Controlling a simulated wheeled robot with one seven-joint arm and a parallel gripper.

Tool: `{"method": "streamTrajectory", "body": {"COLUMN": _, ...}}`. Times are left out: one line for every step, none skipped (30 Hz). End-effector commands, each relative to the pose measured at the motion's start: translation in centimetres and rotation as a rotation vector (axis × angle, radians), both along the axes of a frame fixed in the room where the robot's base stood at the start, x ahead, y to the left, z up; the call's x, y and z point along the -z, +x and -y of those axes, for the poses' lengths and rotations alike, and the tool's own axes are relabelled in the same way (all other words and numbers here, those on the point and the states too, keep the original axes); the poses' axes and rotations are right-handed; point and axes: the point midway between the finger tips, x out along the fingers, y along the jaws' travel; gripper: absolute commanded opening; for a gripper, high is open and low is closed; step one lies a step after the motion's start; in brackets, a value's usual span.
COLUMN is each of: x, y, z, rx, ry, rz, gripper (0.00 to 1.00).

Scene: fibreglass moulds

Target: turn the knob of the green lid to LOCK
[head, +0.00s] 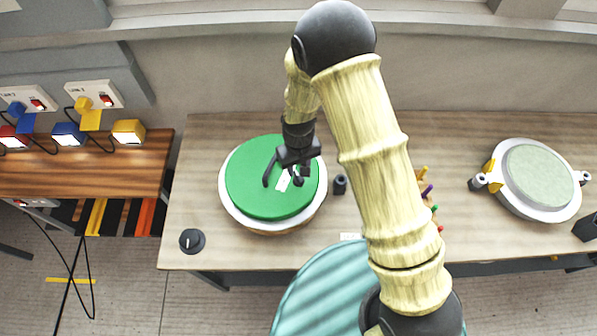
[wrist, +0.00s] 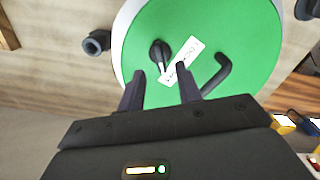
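The green lid (head: 247,185) lies flat on a white-rimmed round mould (head: 230,212) at the left of the table. It fills the upper part of the wrist view (wrist: 240,35). On it are a black knob (wrist: 159,50) with a pale pointer, a white label (wrist: 182,64) and a bent black handle (wrist: 218,74). The label's lettering is too small to read surely, so I cannot tell the knob's setting. My gripper (wrist: 160,86) is open and empty. Its fingers are apart, with the knob showing beyond and between them. In the head view my gripper (head: 296,163) hangs over the lid.
A dark dial (head: 192,241) sits at the table's front left corner. A small black cylinder (head: 340,184) stands right of the mould. A second, pale-topped mould (head: 540,177) is at the right. Colored pegs (head: 428,190) stand partly behind my arm. A teal rounded surface (head: 318,290) is in front.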

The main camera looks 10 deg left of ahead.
Motion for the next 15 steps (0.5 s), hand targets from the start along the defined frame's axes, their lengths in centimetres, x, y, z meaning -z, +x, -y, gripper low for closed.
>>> {"method": "streamTrajectory", "body": {"x": 0.5, "y": 0.0, "z": 0.0, "rx": 0.0, "ry": -0.001, "rz": -0.002, "gripper": 0.35}}
{"method": "streamTrajectory", "body": {"x": 0.9, "y": 0.0, "z": 0.0, "rx": 0.0, "ry": -0.002, "rz": -0.002, "gripper": 0.35}}
{"method": "streamTrajectory", "body": {"x": 1.4, "y": 0.0, "z": 0.0, "rx": 0.0, "ry": -0.002, "rz": -0.002, "gripper": 0.35}}
{"method": "streamTrajectory", "body": {"x": 1.8, "y": 0.0, "z": 0.0, "rx": 0.0, "ry": -0.001, "rz": -0.002, "gripper": 0.35}}
{"method": "streamTrajectory", "body": {"x": 2.2, "y": 0.0, "z": 0.0, "rx": 0.0, "ry": -0.001, "rz": -0.002, "gripper": 0.35}}
{"method": "streamTrajectory", "body": {"x": 2.7, "y": 0.0, "z": 0.0, "rx": 0.0, "ry": -0.001, "rz": -0.002, "gripper": 0.35}}
{"method": "streamTrajectory", "body": {"x": 3.0, "y": 0.0, "z": 0.0, "rx": 0.0, "ry": -0.001, "rz": -0.002, "gripper": 0.35}}
{"method": "streamTrajectory", "body": {"x": 3.3, "y": 0.0, "z": 0.0, "rx": 0.0, "ry": -0.001, "rz": -0.001, "gripper": 0.35}}
{"method": "streamTrajectory", "body": {"x": 3.8, "y": 0.0, "z": 0.0, "rx": 0.0, "ry": -0.001, "rz": -0.002, "gripper": 0.35}}
{"method": "streamTrajectory", "body": {"x": 4.1, "y": 0.0, "z": 0.0, "rx": 0.0, "ry": -0.001, "rz": -0.002, "gripper": 0.35}}
{"method": "streamTrajectory", "body": {"x": 4.3, "y": 0.0, "z": 0.0, "rx": 0.0, "ry": -0.001, "rz": -0.001, "gripper": 0.35}}
{"method": "streamTrajectory", "body": {"x": 4.6, "y": 0.0, "z": 0.0, "rx": 0.0, "ry": 0.0, "rz": 0.0, "gripper": 0.35}}
{"method": "streamTrajectory", "body": {"x": 4.8, "y": 0.0, "z": 0.0, "rx": 0.0, "ry": 0.001, "rz": 0.001, "gripper": 0.35}}
{"method": "streamTrajectory", "body": {"x": 4.9, "y": 0.0, "z": 0.0, "rx": 0.0, "ry": 0.001, "rz": 0.001, "gripper": 0.35}}
{"method": "streamTrajectory", "body": {"x": 5.0, "y": 0.0, "z": 0.0, "rx": 0.0, "ry": 0.001, "rz": 0.001, "gripper": 0.35}}
